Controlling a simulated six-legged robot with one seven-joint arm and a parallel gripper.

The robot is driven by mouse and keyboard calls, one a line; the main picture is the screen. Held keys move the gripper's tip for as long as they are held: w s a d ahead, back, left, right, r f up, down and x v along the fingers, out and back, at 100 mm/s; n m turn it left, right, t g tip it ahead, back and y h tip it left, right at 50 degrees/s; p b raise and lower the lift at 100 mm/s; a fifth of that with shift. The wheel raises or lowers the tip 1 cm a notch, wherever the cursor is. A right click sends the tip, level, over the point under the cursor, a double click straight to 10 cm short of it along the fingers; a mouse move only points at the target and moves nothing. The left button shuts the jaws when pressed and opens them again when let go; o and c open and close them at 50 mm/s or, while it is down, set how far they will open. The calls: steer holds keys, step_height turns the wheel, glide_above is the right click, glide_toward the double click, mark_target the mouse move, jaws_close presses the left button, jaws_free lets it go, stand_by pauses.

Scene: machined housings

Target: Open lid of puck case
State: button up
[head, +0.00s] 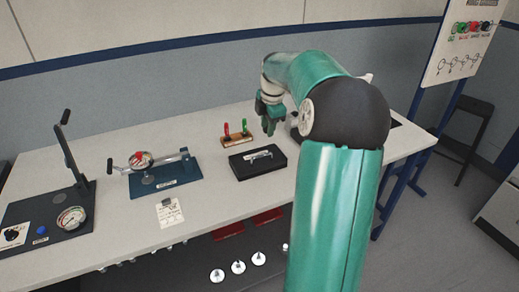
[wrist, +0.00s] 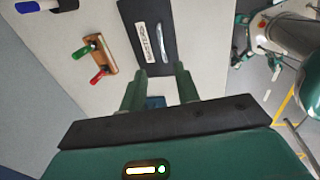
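The flat black case (head: 240,167) with a silver bar handle (head: 258,155) on top lies on the bench, and its lid looks closed. In the wrist view the case (wrist: 148,12) shows ahead of the fingertips, with its silver handle (wrist: 164,38) and a white label.
A wooden block (head: 238,142) with red and green handles stands just behind the case. A blue-based lever fixture (head: 168,188) and a black gauge panel (head: 50,225) are to the left. The white bench top (head: 215,225) is bare in front of the case.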

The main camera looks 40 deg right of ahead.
glide_above(265, 163)
step_height(265, 163, down, 12)
steer(key=shift+r, duration=0.1)
jaws_close()
